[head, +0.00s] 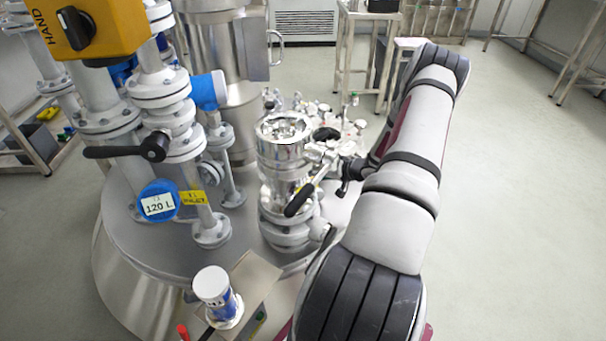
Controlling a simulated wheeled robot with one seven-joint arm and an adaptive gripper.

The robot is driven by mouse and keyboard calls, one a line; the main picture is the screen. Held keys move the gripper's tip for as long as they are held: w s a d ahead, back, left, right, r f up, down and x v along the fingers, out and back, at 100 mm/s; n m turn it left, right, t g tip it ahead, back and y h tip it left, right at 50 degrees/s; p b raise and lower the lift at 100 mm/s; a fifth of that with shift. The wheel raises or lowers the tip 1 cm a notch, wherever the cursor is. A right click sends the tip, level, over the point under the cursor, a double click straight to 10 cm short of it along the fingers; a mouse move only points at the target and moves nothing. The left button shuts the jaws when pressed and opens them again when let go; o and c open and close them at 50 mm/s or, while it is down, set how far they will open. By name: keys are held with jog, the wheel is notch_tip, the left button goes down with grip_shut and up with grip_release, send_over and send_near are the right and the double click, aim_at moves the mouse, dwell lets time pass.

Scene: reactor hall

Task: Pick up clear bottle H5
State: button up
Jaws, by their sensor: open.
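Several small clear and white-topped bottles (297,102) stand close together behind the shiny steel vessel. They are small in view and partly hidden, and I cannot read any label, so I cannot tell which one is bottle H5. My arm reaches up on the right and bends back down on its far side. My gripper (348,176) shows only in part as a dark shape beside the steel vessel, left of my arm. It is open, and I see nothing held in it. My arm hides some of the space around it.
A steel vessel (283,128) with a black-handled lever (299,200) stands close to my gripper. White valve pipes (172,118) rise on the left. A white-capped container (213,284) stands at the front. Open floor (510,190) lies right.

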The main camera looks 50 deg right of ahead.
jog(key=x, duration=0.3)
jog(key=shift+d+b, duration=0.1)
jog(key=shift+b, duration=0.3)
jog(key=shift+r, duration=0.1)
grip_shut()
jog(key=shift+r, duration=0.1)
jog(key=shift+s+r, duration=0.2)
jog(key=shift+s, duration=0.05)
jog(key=f+p+v, duration=0.1)
jog(key=p+v, duration=0.4)
jog(key=v, duration=1)
jog(key=shift+s, duration=0.55)
